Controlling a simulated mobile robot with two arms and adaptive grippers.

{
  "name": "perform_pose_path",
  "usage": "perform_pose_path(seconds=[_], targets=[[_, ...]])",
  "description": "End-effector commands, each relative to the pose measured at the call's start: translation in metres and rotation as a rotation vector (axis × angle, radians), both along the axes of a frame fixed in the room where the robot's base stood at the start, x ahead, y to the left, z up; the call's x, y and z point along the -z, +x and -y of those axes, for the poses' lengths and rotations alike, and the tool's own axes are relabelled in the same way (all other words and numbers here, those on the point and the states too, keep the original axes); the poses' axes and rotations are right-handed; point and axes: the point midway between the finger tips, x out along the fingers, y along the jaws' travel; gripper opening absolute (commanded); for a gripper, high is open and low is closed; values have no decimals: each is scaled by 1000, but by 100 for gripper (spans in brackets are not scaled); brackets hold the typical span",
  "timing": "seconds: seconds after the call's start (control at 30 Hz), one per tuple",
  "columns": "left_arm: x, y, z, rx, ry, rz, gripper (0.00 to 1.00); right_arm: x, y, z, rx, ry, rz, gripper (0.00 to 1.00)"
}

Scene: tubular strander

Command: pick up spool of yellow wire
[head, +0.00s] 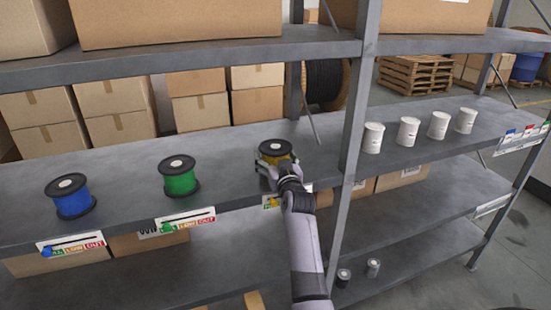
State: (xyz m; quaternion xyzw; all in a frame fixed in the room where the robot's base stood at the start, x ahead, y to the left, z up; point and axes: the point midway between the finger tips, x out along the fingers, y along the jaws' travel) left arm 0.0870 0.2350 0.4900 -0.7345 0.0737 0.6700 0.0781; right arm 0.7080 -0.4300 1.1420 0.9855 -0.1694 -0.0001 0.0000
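The spool of yellow wire (275,148) stands upright on the middle shelf, with a black top flange and a pale centre. My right gripper (273,164) reaches it from the front, with its fingers spread to the left and right sides of the spool. The gripper hides the spool's lower front. I cannot tell whether the fingers touch the spool or are closed on it. My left gripper is not in view.
A green spool (179,177) and a blue spool (71,197) stand left on the same shelf (125,188). A metal upright (357,115) rises close to the right of my arm. White cylinders (408,131) stand beyond it. The upper shelf (190,59) hangs above.

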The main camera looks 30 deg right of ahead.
Motion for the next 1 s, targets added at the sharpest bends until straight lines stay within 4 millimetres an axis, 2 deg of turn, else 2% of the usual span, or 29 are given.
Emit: perform_pose_path(seconds=[0.07,0.83,1.0], targets=[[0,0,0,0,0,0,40,0,0,0,0,0,0,71],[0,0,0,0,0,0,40,0,0,0,0,0,0,20],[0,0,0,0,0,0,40,-3,0,0,1,-2,6,19]])
